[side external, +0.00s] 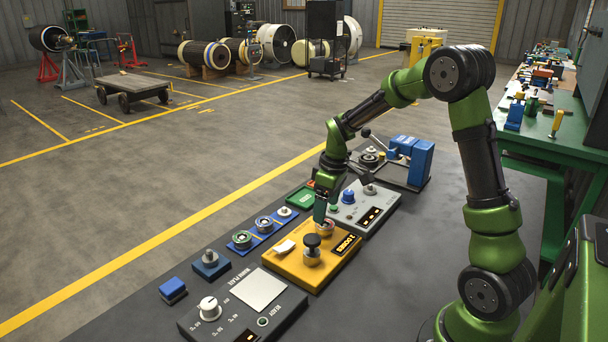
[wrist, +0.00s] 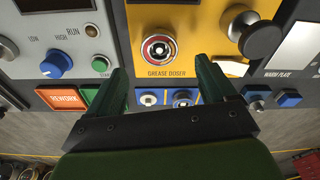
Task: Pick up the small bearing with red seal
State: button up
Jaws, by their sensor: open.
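A small round bearing with a red ring (wrist: 159,48) sits on the yellow grease doser (wrist: 190,15). In the side view the bearing (side external: 326,228) is on the doser (side external: 290,267), just below and beside my gripper (side external: 321,214). In the wrist view my gripper (wrist: 165,88) is open, with its two green fingers spread apart and nothing between them. The bearing lies beyond the fingertips, roughly centred between them. The height of the fingers above it is hard to tell.
A black plunger knob (side external: 312,243) stands on the doser near the bearing. A grey panel with a blue knob (side external: 348,197) adjoins it. Blue trays with round parts (side external: 241,240) lie alongside. A warm plate unit (side external: 225,312) is at the front. An orange rework label (wrist: 62,99) shows.

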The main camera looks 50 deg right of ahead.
aim_at(325, 225)
notch_tip(325, 225, down, 5)
jog(key=shift+r, duration=0.1)
jog(key=c, duration=1.2)
